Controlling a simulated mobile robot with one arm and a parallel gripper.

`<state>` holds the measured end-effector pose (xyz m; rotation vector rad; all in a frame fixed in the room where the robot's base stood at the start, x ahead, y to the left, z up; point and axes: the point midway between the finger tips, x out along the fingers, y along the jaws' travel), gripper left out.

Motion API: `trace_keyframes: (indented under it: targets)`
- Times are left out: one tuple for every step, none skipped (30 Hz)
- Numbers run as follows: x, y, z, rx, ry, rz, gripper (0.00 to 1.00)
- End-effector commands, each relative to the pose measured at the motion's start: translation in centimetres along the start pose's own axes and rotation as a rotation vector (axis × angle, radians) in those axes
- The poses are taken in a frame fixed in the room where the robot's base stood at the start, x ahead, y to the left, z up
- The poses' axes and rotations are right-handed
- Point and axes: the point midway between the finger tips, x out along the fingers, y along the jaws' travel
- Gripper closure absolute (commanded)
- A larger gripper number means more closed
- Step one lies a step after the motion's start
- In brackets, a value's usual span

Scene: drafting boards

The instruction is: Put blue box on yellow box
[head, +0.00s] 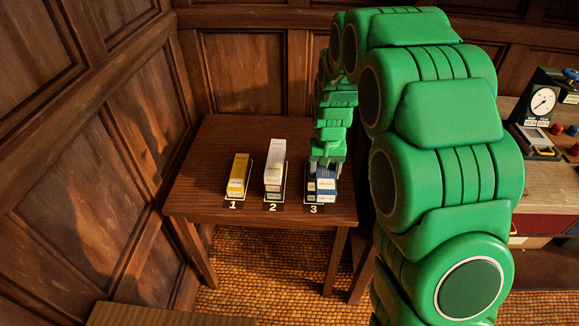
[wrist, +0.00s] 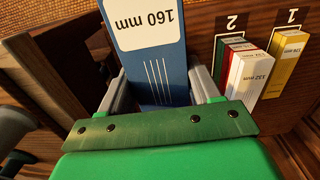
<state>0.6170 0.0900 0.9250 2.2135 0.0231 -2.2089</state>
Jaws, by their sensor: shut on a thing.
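The blue box (head: 326,188) stands at the spot marked 3 on the brown table. In the wrist view it is a blue box (wrist: 150,75) with a white "160 mm" label, between my two grey fingers. My gripper (head: 326,166) points down and is shut on its upper part. I cannot tell whether the box touches the table. The yellow box (head: 237,175) stands at the spot marked 1, at the left of the row, with nothing on top. It also shows at the right of the wrist view (wrist: 291,62).
A white box (head: 274,160) stands at spot 2, between the yellow and blue boxes. The wrist view shows a red box (wrist: 229,62) and a green edge beside it. The back of the table (head: 250,130) is clear. A bench with a gauge (head: 543,101) is at right.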

Motion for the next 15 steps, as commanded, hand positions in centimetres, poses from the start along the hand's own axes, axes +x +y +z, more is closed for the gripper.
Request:
trace_keyframes:
  targets:
    - [0.0,-0.1,0.0,0.0,0.001,0.0,0.77]
    - [0.0,-0.3,-0.1,0.0,0.0,0.0,0.77]
    - [0.0,-0.6,-0.1,0.0,0.0,0.001,0.77]
    - [0.0,-1.0,-0.3,0.0,-0.001,0.001,0.77]
    - [0.0,-1.5,-0.4,0.001,-0.002,0.002,0.77]
    - [0.1,-2.3,-0.7,0.003,-0.003,0.003,0.77]
    - [0.1,-3.1,-0.8,0.003,-0.003,0.004,0.77]
    - [0.1,-4.0,-1.1,0.004,-0.002,0.005,0.77]
    - [0.0,-5.3,-1.5,0.005,0.001,0.007,0.77]
    - [-0.1,-6.5,-1.8,0.007,0.003,0.007,0.77]
    - [-0.1,-7.6,-2.1,0.008,0.005,0.007,0.77]
    - [-0.2,-9.3,-2.3,0.01,0.005,0.007,0.77]
    - [-0.2,-10.5,-2.4,0.012,0.004,0.007,0.77]
    - [-0.2,-11.7,-2.5,0.012,0.003,0.007,0.77]
    - [-0.2,-13.3,-2.6,0.015,0.003,0.007,0.77]
